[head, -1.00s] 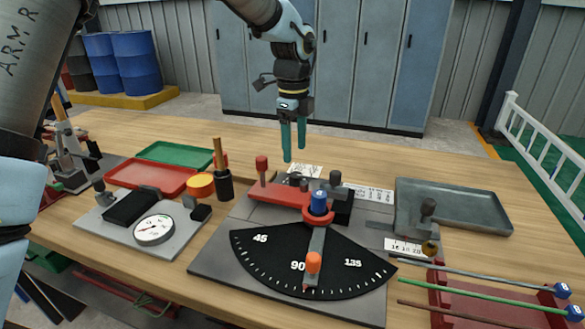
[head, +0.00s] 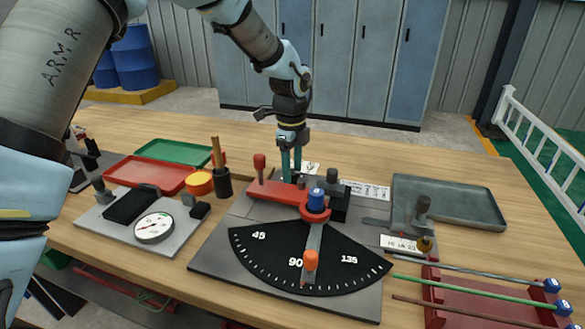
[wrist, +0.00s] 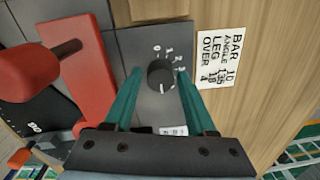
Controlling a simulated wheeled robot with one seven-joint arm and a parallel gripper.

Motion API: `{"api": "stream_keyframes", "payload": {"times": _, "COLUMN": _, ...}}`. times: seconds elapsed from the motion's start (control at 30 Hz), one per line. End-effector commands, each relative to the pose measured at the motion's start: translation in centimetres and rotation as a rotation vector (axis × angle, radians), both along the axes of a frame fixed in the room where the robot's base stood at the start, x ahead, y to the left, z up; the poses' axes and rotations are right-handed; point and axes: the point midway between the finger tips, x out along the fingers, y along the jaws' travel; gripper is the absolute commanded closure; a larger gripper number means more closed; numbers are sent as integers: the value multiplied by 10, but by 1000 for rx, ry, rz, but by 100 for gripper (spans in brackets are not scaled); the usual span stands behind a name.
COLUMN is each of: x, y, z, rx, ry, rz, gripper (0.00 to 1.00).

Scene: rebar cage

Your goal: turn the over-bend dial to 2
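The over-bend dial (wrist: 161,75) is a round black knob on a grey plate in the wrist view, with small white numbers around its far and right sides. A pale mark shows on its near side; I cannot tell for sure which number it is set to. My gripper (wrist: 160,72) is open, with one teal finger on each side of the knob; contact is not clear. In the head view my gripper (head: 291,172) points straight down behind the red bending arm (head: 285,194), which with the fingers mostly hides the dial.
A white card (wrist: 222,60) beside the dial reads bar 10, angle 135, leg 18, over 4. The red arm with its upright handle stands close left of the fingers in the wrist view. The black angle scale (head: 270,262) lies in front. A grey tray (head: 455,200) is right.

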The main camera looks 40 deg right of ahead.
Motion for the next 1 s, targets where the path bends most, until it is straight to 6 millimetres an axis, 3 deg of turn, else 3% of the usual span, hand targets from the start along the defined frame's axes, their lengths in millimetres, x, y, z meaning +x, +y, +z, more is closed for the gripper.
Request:
{"api": "stream_keyframes", "payload": {"times": 0.07, "x": 0, "y": 0, "z": 0, "rx": 0, "ry": 0, "rz": 0, "gripper": 54}}
{"api": "stream_keyframes", "payload": {"times": 0.47, "x": 0, "y": 0, "z": 0, "rx": 0, "ry": 0, "rz": 0, "gripper": 99}}
{"api": "stream_keyframes", "payload": {"times": 1.0, "x": 0, "y": 0, "z": 0, "rx": 1, "ry": 0, "rz": 88, "gripper": 100}}
